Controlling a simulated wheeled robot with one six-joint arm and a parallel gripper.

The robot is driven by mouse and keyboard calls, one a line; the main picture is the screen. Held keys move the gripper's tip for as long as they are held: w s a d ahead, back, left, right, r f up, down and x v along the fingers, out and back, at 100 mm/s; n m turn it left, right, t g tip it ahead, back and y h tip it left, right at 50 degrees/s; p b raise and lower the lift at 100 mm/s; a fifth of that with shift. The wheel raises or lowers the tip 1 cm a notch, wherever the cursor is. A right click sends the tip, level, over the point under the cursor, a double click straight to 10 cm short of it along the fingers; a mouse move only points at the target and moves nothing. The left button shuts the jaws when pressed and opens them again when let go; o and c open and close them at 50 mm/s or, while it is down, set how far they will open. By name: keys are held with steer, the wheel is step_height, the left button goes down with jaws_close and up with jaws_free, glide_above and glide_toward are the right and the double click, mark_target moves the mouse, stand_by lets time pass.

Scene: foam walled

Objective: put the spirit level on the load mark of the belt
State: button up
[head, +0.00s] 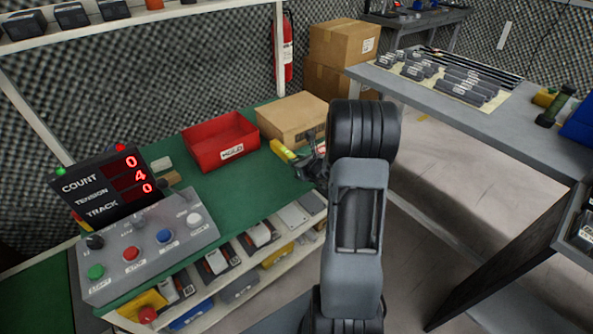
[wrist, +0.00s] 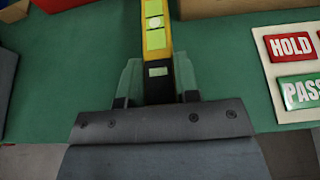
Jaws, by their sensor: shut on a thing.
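The spirit level (wrist: 155,28) is a yellow and black bar with pale green vials. In the wrist view it points away from me between the two fingers of my gripper (wrist: 158,80), which is shut on it. In the head view the yellow end of the spirit level (head: 282,151) sticks out to the left of my gripper (head: 306,166), over or on the right part of the green belt surface (head: 205,192). I cannot tell whether it touches the surface. I cannot make out a load mark; my arm hides part of this area.
A red tray (head: 214,143) and a cardboard box (head: 292,119) stand behind the spirit level. A control panel (head: 150,245) and a counter display (head: 105,185) are at left. HOLD and PASS plates (wrist: 295,65) lie right in the wrist view. Green surface before the tray is mostly clear.

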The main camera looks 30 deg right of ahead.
steer(key=shift+w+f+b, duration=0.15)
steer(key=shift+f+b, duration=0.15)
steer(key=shift+f, duration=0.65)
steer(key=shift+w+f+b, duration=0.15)
steer(key=shift+f+b, duration=0.15)
steer(key=shift+f, duration=0.65)
steer(key=shift+f, duration=0.1)
steer(key=shift+f, duration=0.15)
steer(key=o, duration=1)
